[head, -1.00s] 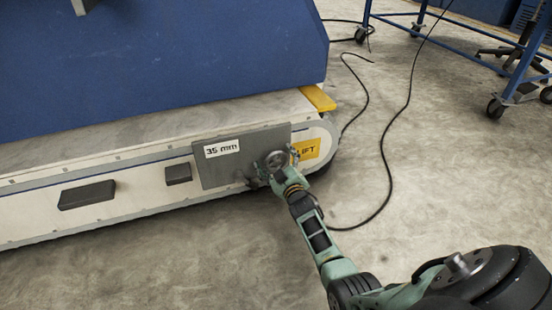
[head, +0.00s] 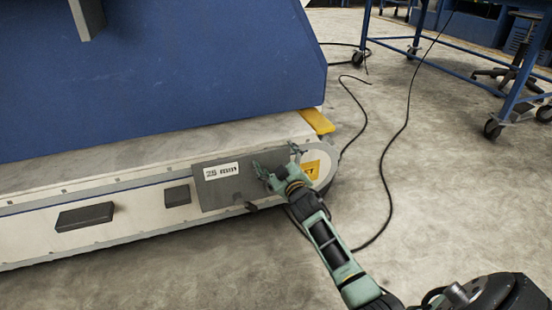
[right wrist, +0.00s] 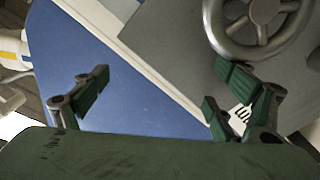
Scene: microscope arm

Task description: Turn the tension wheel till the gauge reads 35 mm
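The grey tension wheel (right wrist: 262,12) shows at the top of the right wrist view, spoked, on a grey plate (head: 215,192). In the head view my right gripper hides most or all of it. A white gauge label (head: 221,171) sits at the plate's upper left; its figures are blurred now, so I cannot be sure of the first digit. My right gripper (head: 278,160) is in front of the plate's right end. My left gripper is out of view.
The white conveyor-like base carries a yellow block (head: 318,121), an orange sign (head: 318,163) partly covered by my gripper, and dark boxes (head: 85,216). A blue housing (head: 150,80) rises above. Black cables (head: 397,145) lie on the floor; a blue wheeled frame (head: 470,50) stands right.

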